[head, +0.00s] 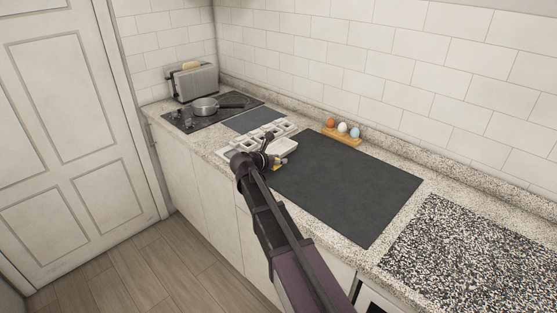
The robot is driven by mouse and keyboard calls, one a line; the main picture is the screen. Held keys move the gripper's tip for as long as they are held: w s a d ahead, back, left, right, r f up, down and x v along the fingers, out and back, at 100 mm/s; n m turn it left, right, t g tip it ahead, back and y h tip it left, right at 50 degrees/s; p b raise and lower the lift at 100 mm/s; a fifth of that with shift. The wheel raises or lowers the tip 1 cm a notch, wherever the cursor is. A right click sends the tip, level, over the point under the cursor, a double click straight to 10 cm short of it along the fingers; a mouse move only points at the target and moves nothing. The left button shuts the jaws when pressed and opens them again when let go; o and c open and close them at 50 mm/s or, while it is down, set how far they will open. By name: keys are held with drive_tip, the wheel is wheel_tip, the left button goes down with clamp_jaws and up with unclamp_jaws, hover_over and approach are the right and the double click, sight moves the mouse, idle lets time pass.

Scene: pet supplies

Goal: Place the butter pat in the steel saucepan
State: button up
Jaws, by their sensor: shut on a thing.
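The steel saucepan (205,107) stands on the dark hob (181,122) at the back left, its handle pointing right. My gripper (275,162) is over the counter near the left end of the large dark mat, well to the front and right of the saucepan. It is shut on a small yellow piece (278,167), which looks like the butter pat. My arm and fingers hide part of it, and I cannot tell how far it is above the surface.
A white dish (287,146) and a pale compartment tray (253,139) lie beside my gripper. A toaster (201,83) stands behind the saucepan. Several eggs sit in a wooden holder (345,139) by the wall. The large dark mat (355,190) is mostly clear.

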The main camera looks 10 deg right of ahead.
wheel_tip(320, 180, up, 5)
drive_tip(key=p, duration=0.4)
drive_tip(key=shift+f+p, duration=0.2)
drive_tip(key=shift+p, duration=0.1)
drive_tip(key=shift+a, duration=0.15)
idle(0.6)
